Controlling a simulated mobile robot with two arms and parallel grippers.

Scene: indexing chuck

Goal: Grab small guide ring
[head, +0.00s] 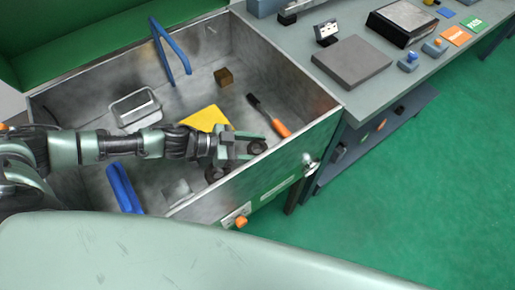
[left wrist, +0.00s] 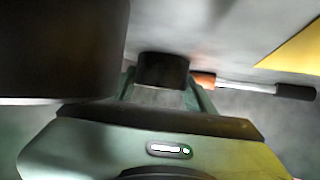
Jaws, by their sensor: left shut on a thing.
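A small dark guide ring (head: 257,147) is between the fingertips of my left gripper (head: 252,146), inside the grey metal bin near its front wall. The left gripper is shut on it. In the left wrist view the ring shows as a short dark cylinder (left wrist: 162,71) between the two fingers (left wrist: 160,88). A second dark ring (head: 215,174) lies on the bin floor just below the gripper in the head view, partly hidden by it. A large dark body (left wrist: 60,45) fills the upper left of the left wrist view. My right gripper is not in view.
The bin (head: 320,127) also holds a black-and-orange tool (head: 281,129), a yellow piece (head: 205,117), a brown block (head: 223,77), a metal tray (head: 135,108) and blue handles (head: 170,50). The front wall stands close to the gripper. A workbench (head: 395,75) adjoins at right.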

